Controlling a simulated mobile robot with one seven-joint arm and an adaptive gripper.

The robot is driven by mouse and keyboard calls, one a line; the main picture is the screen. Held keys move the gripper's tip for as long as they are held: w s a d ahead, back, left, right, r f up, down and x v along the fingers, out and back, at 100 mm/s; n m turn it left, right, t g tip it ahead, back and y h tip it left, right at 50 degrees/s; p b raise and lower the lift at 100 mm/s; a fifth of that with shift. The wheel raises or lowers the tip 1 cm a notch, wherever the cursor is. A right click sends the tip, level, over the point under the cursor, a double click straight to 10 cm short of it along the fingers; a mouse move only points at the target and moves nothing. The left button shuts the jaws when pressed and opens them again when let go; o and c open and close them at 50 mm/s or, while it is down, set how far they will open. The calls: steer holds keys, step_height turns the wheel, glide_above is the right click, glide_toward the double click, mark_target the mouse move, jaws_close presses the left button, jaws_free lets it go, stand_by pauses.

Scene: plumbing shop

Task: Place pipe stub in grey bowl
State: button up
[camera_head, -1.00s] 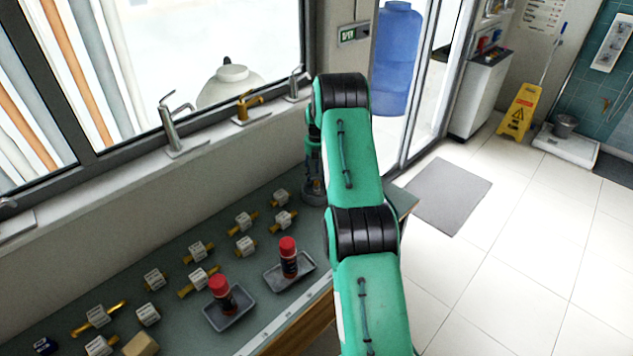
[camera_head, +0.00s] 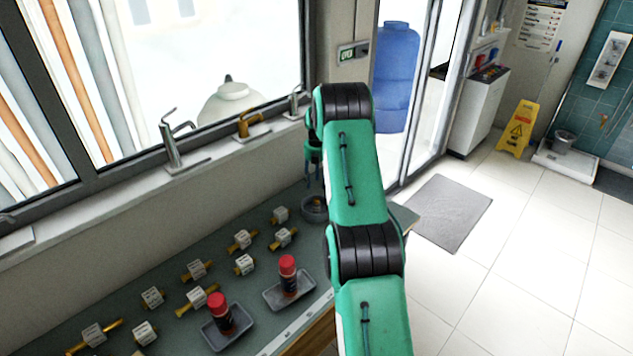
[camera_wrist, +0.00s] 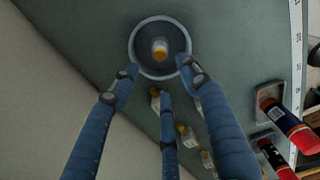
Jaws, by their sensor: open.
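The grey bowl (camera_head: 308,214) stands on the green bench near its far end, partly behind my arm. The wrist view shows the round bowl (camera_wrist: 132,40) from above. A short brass pipe stub with a white tag (camera_wrist: 160,50) is inside it, and a bit of brass (camera_head: 319,203) shows there in the head view. My gripper (camera_wrist: 159,72) is open and empty, with its blue fingers spread above the near side of the bowl.
Several other tagged brass fittings (camera_head: 242,239) lie in rows along the bench. Two red-capped bottles (camera_head: 288,272) stand on small grey trays (camera_head: 268,297) near the front edge. A window sill with taps (camera_head: 172,140) runs behind the bench.

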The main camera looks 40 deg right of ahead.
steer(key=a+r+m+t, duration=0.1)
steer(key=a+r+m, duration=0.3)
steer(key=a+r, duration=1.35)
steer(key=s+a+r+m+t+h, duration=0.1)
steer(key=s+a+r+m, duration=0.55)
steer(key=a+r, duration=0.9)
steer(key=s+a+r+m+t, duration=0.1)
steer(key=s+a+r+m, duration=0.15)
steer(key=s+a, duration=0.5)
steer(key=s+a+r+m+t, duration=0.1)
steer(key=s+a+r, duration=0.2)
steer(key=s+a, duration=0.5)
steer(key=s+a+f+m, duration=0.1)
steer(key=s+a+m, duration=0.2)
steer(key=s, duration=0.6)
steer(key=s+a+f+m+t+y, duration=0.1)
steer(key=s+a, duration=0.4)
steer(key=s, duration=0.5)
steer(key=shift+a+f+m+t, duration=0.3)
steer(key=shift+f+m, duration=0.35)
steer(key=shift+m, duration=0.35)
steer(key=shift+s, duration=0.1)
